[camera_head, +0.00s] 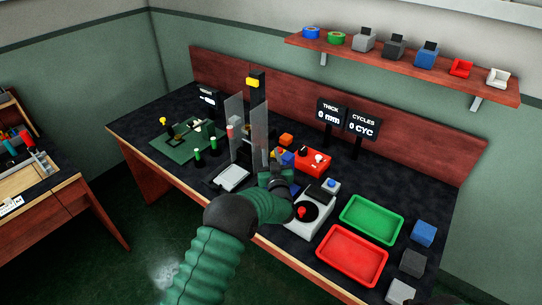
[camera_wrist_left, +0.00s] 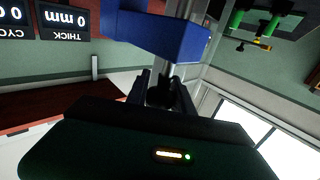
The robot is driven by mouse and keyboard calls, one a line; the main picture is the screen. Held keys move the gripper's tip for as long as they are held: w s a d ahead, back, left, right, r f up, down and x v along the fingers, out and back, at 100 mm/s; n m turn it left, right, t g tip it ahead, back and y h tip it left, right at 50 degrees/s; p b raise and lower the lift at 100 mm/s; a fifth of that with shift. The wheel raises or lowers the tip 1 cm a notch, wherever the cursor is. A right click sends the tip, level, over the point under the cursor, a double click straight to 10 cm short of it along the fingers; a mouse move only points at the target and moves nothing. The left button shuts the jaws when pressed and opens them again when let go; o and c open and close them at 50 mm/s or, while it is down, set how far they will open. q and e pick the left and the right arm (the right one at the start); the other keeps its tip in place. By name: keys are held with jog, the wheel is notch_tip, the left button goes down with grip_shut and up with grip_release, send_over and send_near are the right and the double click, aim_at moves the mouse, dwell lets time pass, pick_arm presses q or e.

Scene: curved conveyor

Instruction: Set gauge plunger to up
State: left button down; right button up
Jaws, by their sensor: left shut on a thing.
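My left gripper (camera_head: 277,180) is over the front middle of the bench and hides most of what it holds. In the left wrist view its fingers (camera_wrist_left: 164,92) are shut on a dark, narrow piece in line with a metal rod, which I take as the gauge plunger (camera_wrist_left: 166,72). A blue body (camera_wrist_left: 160,32) stands beside the rod, and a bit of blue (camera_head: 294,189) shows next to the gripper in the head view. The thickness display (camera_head: 328,111) reads 0 mm.
A grey device with a red button (camera_head: 302,211) stands just right of my gripper. Clear upright panels (camera_head: 235,125) and a dark post (camera_head: 257,100) rise at its left. A red box (camera_head: 313,161) lies behind. Green (camera_head: 371,219) and red (camera_head: 352,254) trays lie to the right.

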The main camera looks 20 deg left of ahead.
pick_arm(q)
jog(key=shift+f, duration=0.1)
dwell(0.7)
notch_tip(320, 180, up, 8)
jog(key=p, duration=0.3)
jog(key=shift+f, duration=0.1)
jog(key=c, duration=1.1)
grip_release()
